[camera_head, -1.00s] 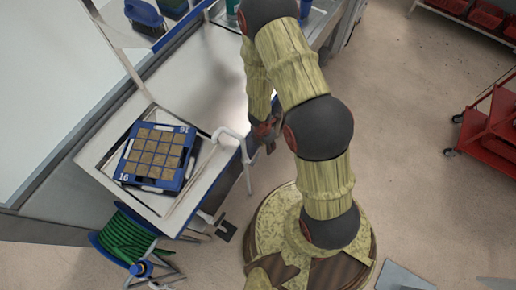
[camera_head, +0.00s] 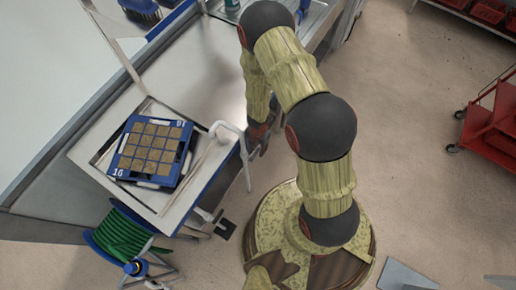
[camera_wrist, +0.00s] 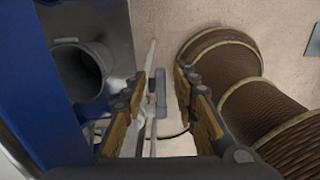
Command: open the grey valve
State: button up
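My gripper (camera_head: 262,138) is low at the right edge of the tray seeder bench, beside a thin white pipe (camera_head: 247,170). In the wrist view my gripper (camera_wrist: 168,95) is open, with its two fingers apart. A small grey bar-shaped part (camera_wrist: 160,92), apparently the grey valve's handle, shows between the fingers, closer to the left one. The white pipe (camera_wrist: 151,58) runs just behind it. I cannot tell whether a finger touches the bar. In the head view the valve cannot be made out near my gripper.
A wide grey pipe end (camera_wrist: 80,68) and a blue panel (camera_wrist: 22,70) lie left of the fingers. A blue seed tray (camera_head: 118,160) sits on the bench, above a green hose reel (camera_head: 125,235).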

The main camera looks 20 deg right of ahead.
jog(key=c, duration=0.3)
jog(key=c, duration=0.4)
grip_shut()
